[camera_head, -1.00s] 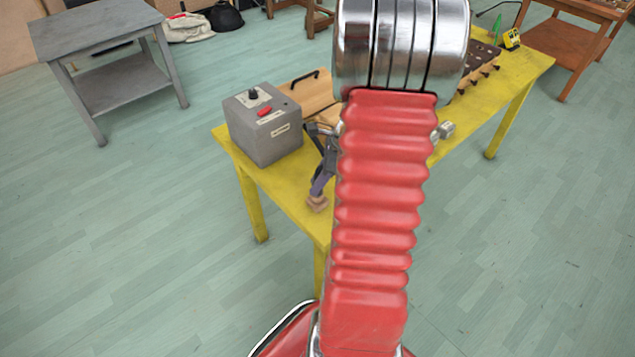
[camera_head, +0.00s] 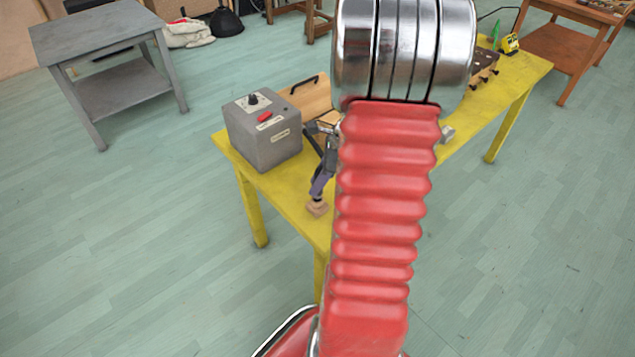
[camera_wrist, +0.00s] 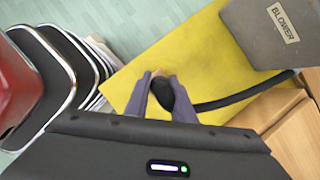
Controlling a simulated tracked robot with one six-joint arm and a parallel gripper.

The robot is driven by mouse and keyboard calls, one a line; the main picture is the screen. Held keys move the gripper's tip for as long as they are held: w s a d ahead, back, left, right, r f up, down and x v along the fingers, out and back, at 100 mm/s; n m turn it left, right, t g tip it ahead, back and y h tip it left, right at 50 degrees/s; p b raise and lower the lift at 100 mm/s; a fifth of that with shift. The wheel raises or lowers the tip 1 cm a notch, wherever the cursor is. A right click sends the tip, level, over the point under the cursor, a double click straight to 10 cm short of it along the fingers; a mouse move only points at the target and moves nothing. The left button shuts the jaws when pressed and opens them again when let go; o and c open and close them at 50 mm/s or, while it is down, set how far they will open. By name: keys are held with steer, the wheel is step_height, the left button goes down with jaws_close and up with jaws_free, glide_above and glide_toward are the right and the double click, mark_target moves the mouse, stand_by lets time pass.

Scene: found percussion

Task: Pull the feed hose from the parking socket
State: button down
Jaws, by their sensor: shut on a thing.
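My gripper (camera_wrist: 160,92) is shut on the end of the black feed hose (camera_wrist: 225,101), with one purple-grey finger on each side. The hose runs right towards the grey blower box (camera_wrist: 275,25) in the wrist view. In the head view my gripper (camera_head: 320,184) is low over the yellow table, just above a small wooden block (camera_head: 317,209), which looks like the parking socket. Only a sliver of wood shows past the hose end in the wrist view. I cannot tell whether the hose end is still inside the socket.
The blower box (camera_head: 264,132) stands left of my gripper on the yellow table (camera_head: 285,200). A wooden case with a dark handle (camera_head: 310,95) is behind it. My red arm hides the table's middle. A grey side table (camera_head: 110,50) stands at the far left on open floor.

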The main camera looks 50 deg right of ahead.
stand_by(0.3)
steer(key=shift+r, duration=1.5)
steer(key=shift+a, duration=0.1)
